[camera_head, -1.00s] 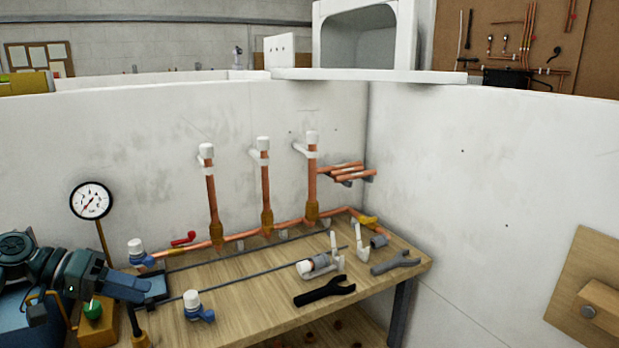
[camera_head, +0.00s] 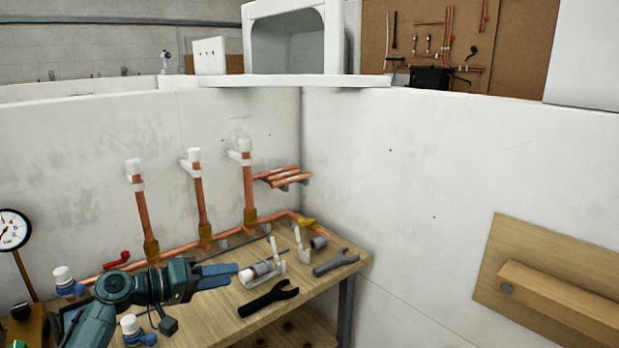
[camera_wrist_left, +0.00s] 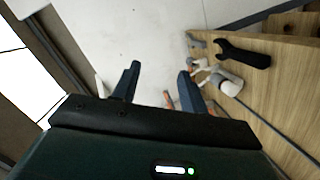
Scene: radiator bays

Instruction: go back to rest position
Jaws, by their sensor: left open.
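My left gripper (camera_head: 236,275) reaches in from the lower left over the workbench and points right, its tips close to the white-capped grey fitting (camera_head: 258,271) in the picture. In the left wrist view its two blue fingers (camera_wrist_left: 158,78) are spread apart with nothing between them. The wall shows beyond the fingers there. The fitting also shows right of the fingers in the wrist view (camera_wrist_left: 228,83). My right gripper is in neither view.
Copper risers (camera_head: 199,205) stand along the back wall. A gauge (camera_head: 12,231) is at far left. A wooden board (camera_head: 490,245) is on the right wall.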

